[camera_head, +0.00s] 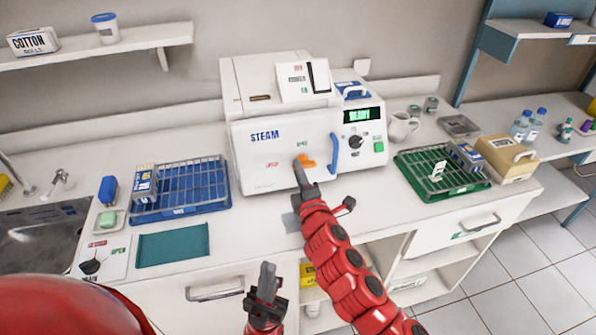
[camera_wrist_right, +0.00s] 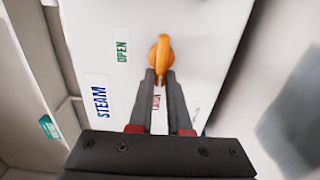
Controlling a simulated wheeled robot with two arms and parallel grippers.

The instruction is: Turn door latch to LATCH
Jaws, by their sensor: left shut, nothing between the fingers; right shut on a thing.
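The door latch (camera_head: 308,162) is an orange handle on the front of the white STEAM sterilizer (camera_head: 262,170). A green OPEN label (camera_head: 302,144) is above it and a red LATCH label (camera_head: 272,164) to its left. My right gripper (camera_head: 300,170) is at the latch. In the right wrist view, my right gripper (camera_wrist_right: 160,78) is shut on the near end of the latch (camera_wrist_right: 160,48), which lies lengthwise along the fingers. The LATCH label (camera_wrist_right: 156,101) shows between the fingers. My left gripper (camera_head: 267,275) is shut and empty, in front of the counter.
A blue door handle (camera_head: 333,153) is right of the latch. A blue rack (camera_head: 208,209) stands left of the sterilizer, and a green rack (camera_head: 412,171) right of it. A teal mat (camera_head: 172,245) lies at the counter's front. A sink (camera_head: 35,240) is far left.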

